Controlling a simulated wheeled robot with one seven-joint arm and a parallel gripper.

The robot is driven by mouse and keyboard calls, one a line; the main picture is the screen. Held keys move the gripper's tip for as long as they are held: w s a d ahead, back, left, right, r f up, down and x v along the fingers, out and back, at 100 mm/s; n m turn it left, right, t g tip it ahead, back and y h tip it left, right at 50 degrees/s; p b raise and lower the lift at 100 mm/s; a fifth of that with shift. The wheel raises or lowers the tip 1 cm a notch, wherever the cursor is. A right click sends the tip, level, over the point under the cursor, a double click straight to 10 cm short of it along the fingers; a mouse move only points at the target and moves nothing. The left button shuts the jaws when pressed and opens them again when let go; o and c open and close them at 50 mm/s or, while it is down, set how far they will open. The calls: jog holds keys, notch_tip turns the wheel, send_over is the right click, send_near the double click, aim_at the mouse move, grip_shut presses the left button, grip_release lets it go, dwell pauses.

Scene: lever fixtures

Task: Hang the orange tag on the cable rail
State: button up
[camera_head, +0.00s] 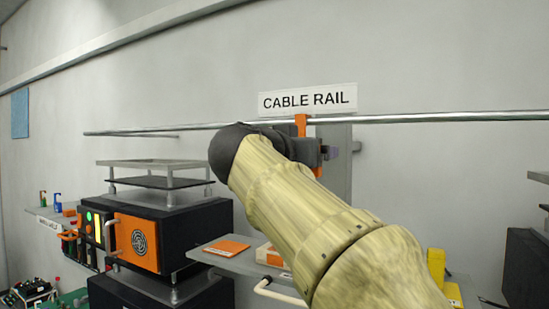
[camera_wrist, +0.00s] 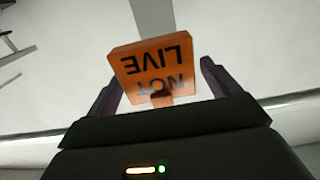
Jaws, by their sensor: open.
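The orange tag shows in the wrist view (camera_wrist: 152,62) with the words "NOT LIVE" upside down. In the head view its orange upper part (camera_head: 301,122) crosses the cable rail (camera_head: 430,118) just below the "CABLE RAIL" sign and looks hooked over it. Its lower part is mostly hidden by my arm. My gripper (camera_wrist: 162,72) is open, with one dark finger on each side of the tag and a visible gap at the right finger. Whether the left finger touches the tag is unclear. The hook's contact with the rail is hidden in the wrist view.
The "CABLE RAIL" sign (camera_head: 308,100) is on the wall above the rail. A grey upright panel (camera_head: 340,185) stands behind my gripper. Below left are a black box with an orange door (camera_head: 137,243) and a grey shelf (camera_head: 225,260). The rail is clear to the right.

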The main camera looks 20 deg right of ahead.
jog(key=b+v, duration=0.4)
jog(key=v, duration=1.1)
